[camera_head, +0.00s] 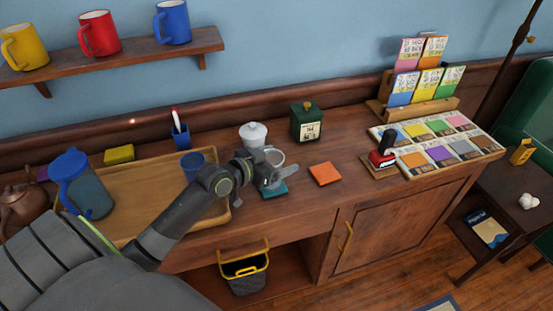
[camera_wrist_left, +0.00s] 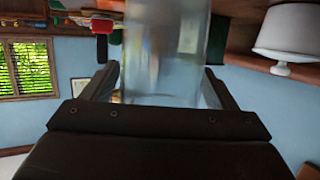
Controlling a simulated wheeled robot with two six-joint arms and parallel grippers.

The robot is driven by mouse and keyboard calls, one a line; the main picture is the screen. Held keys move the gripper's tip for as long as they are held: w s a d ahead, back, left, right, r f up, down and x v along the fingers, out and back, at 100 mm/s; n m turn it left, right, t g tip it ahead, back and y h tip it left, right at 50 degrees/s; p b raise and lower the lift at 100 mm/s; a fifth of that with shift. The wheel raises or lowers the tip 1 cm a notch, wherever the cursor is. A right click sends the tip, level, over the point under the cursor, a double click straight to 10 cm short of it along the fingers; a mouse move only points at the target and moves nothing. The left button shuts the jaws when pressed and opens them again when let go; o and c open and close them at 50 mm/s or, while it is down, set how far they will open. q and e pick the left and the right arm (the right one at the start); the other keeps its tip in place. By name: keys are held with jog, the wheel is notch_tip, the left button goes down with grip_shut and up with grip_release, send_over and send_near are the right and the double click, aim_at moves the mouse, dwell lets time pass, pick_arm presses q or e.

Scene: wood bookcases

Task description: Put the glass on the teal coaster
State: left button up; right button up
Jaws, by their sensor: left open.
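The clear glass (camera_head: 274,156) is upright over the teal coaster (camera_head: 275,192) on the wooden cabinet top. Its base is hidden behind my left gripper (camera_head: 272,177), so I cannot tell whether it touches the coaster. In the left wrist view, the glass (camera_wrist_left: 165,50) fills the space between the two fingers of my left gripper (camera_wrist_left: 160,90). The jaws are open around it. My right gripper is not in view.
A white lidded pot (camera_head: 253,134) stands just behind the glass, and a green canister (camera_head: 306,122) behind to the right. An orange coaster (camera_head: 325,174) lies right. A wooden tray (camera_head: 135,187) with a blue pitcher (camera_head: 82,184) and blue cup (camera_head: 192,166) is left.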

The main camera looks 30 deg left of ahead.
pick_arm(q)
jog(key=shift+r, duration=0.15)
jog(key=p+v, duration=0.1)
jog(key=v, duration=1.1)
jog(key=shift+s, duration=0.1)
